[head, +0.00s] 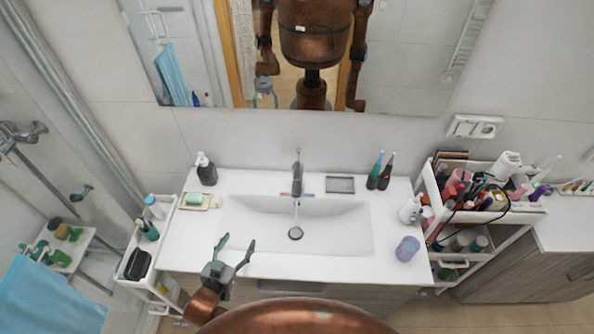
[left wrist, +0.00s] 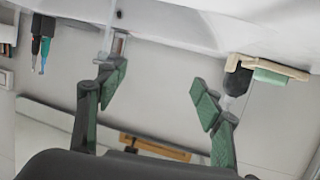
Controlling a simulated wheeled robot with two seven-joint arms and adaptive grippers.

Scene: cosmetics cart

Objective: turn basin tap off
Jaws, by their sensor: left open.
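The basin tap (head: 297,180) is a grey metal tap with a thin upright lever on top, at the back middle of the white basin (head: 345,233). A thin pale streak like running water shows between its spout and the round drain (head: 296,233). My left gripper (head: 237,242) is open and empty over the basin's front left edge, apart from the tap and in front and left of it. In the left wrist view, which looks upside down, the tap (left wrist: 118,46) shows partly behind the left-hand finger of my open gripper (left wrist: 157,90). My right gripper is not in view.
A black soap dispenser (head: 206,170) and a soap dish (head: 194,201) stand left of the basin. A grey tray (head: 340,185) and two dark bottles (head: 379,172) stand right of the tap. Loaded carts flank the counter; a mirror hangs behind. The basin is clear.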

